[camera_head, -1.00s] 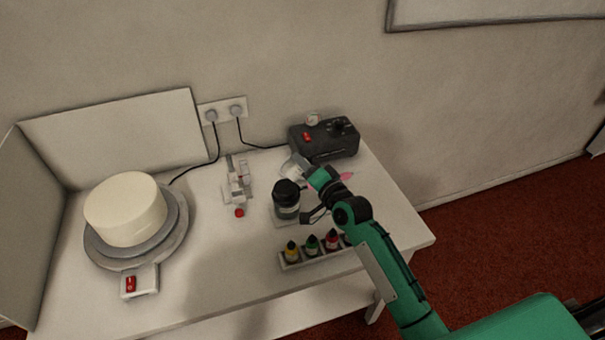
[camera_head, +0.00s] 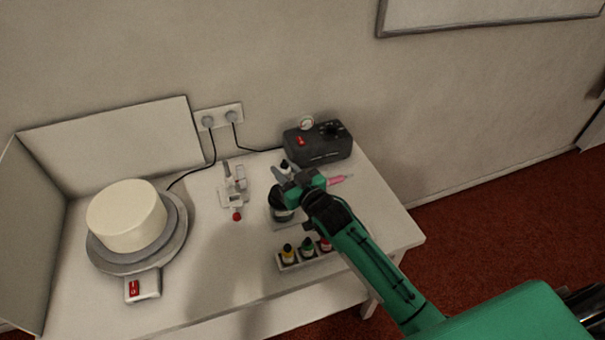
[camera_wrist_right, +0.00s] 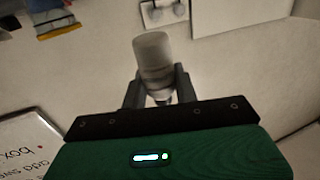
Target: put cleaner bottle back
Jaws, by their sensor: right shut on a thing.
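My right gripper (camera_head: 283,172) is above the right part of the table, over the dark jar (camera_head: 279,211), and hides part of it. In the right wrist view, the gripper (camera_wrist_right: 156,88) is shut on a pale grey cylindrical bottle (camera_wrist_right: 152,55), which I take for the cleaner bottle. The bottle stands out beyond the fingertips. In the head view only a small part of it shows between the fingers. My left gripper is not in view.
A rack of small colour bottles (camera_head: 307,251) stands in front of the jar. A black compressor (camera_head: 325,146) is behind, with a pink pen-like tool (camera_head: 339,181) near it. A white stand (camera_head: 235,186) and cake turntable (camera_head: 150,262) are left. Bare table (camera_head: 215,265) lies between.

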